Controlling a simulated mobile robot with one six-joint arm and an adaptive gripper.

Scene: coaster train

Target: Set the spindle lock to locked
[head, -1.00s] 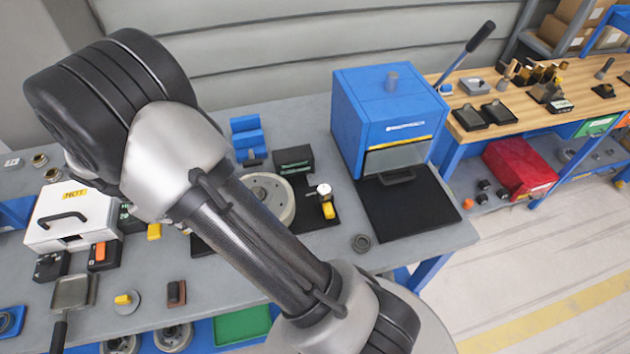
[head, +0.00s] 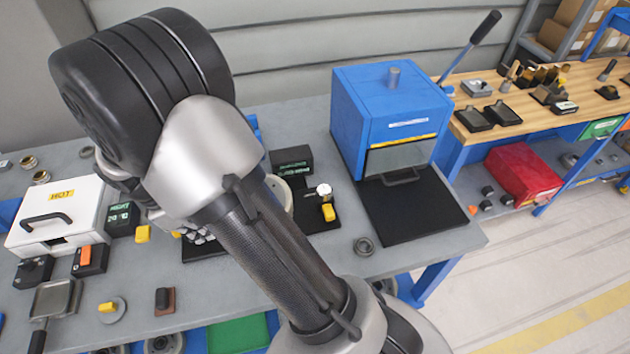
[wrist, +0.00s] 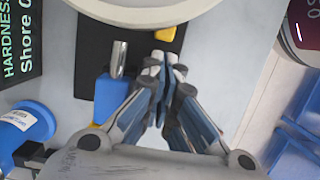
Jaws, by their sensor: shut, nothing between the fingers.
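A small yellow piece (wrist: 165,34) sits on a black base (wrist: 140,43) in the wrist view, beside the rim of a pale round wheel (wrist: 145,12). It looks like the spindle lock, but its setting cannot be read. My gripper (wrist: 165,68) is shut and empty, its fingertips close below the yellow piece; contact cannot be told. In the head view the pale wheel (head: 284,194) is mostly behind my arm. A yellow block (head: 328,212) with a silver knob is at its right; I cannot tell whether it is the same yellow piece.
A black box with green hardness lettering (wrist: 18,45) and a blue block (wrist: 110,98) with a metal rod (wrist: 118,60) stand left of my fingers. In the head view, a blue press-like box (head: 385,115) is to the right and a white HOT box (head: 60,220) to the left.

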